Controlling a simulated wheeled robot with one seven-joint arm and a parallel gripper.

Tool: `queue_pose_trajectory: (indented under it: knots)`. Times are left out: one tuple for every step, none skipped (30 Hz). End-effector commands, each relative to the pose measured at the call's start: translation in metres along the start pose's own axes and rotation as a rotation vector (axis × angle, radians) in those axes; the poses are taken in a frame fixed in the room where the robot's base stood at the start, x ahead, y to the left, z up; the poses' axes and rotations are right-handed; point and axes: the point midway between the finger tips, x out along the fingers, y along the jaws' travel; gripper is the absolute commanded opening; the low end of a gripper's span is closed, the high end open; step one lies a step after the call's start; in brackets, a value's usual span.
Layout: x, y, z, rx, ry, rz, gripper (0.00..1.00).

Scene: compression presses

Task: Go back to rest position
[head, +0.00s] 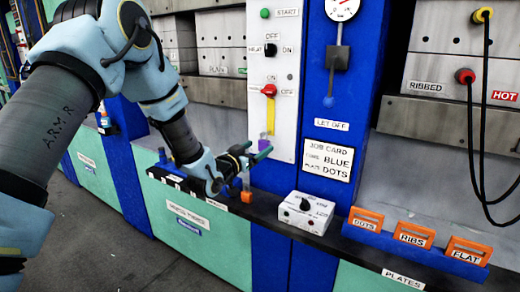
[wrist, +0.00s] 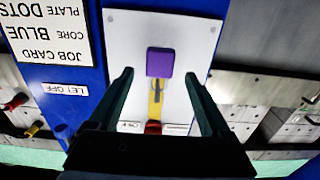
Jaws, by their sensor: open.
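My gripper (head: 262,152) is open and reaches toward the white control panel (head: 258,20) from its lower left. In the wrist view, my gripper (wrist: 160,76) has its two dark fingers well apart, with nothing held between them. In the wrist view the purple block (wrist: 160,62) appears in the gap between the fingertips, on the panel behind. In the head view the fingertips are just below it. Contact is not visible.
A white box with a black knob (head: 304,213) stands on the ledge right of my gripper. Orange-handled plates (head: 413,235) line the ledge further right. Black cables (head: 480,130) hang at the right. Grey floor (head: 120,240) is open at the lower left.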

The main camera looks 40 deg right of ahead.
Motion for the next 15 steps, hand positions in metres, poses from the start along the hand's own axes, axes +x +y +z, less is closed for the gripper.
queue_pose_trajectory:
  knots:
    - [-0.010, -0.001, 0.003, 0.000, 0.000, -0.001, 0.82]
    - [-0.017, 0.000, 0.004, 0.000, -0.002, -0.001, 0.82]
    - [-0.025, 0.000, 0.004, 0.000, -0.001, -0.001, 0.82]
    - [-0.031, -0.001, 0.004, 0.000, 0.000, -0.001, 0.82]
    - [-0.037, 0.000, 0.004, 0.000, -0.001, -0.001, 0.82]
    - [-0.045, 0.000, 0.004, 0.000, 0.000, 0.000, 0.82]
    - [-0.051, 0.000, 0.003, 0.000, 0.000, 0.000, 0.82]
    - [-0.056, 0.000, 0.004, 0.000, -0.001, 0.000, 0.82]
    - [-0.062, 0.000, 0.003, 0.000, 0.000, -0.001, 0.82]
    - [-0.067, -0.001, 0.003, 0.000, 0.000, -0.001, 0.82]
    - [-0.071, -0.001, 0.003, 0.000, 0.000, -0.001, 0.82]
    - [-0.075, 0.000, 0.002, 0.000, 0.000, 0.000, 0.82]
    - [-0.078, 0.000, 0.002, 0.001, 0.001, 0.000, 0.82]
    - [-0.080, 0.000, 0.002, 0.000, 0.000, 0.001, 0.82]
    - [-0.083, 0.001, 0.002, 0.000, 0.000, 0.001, 0.82]
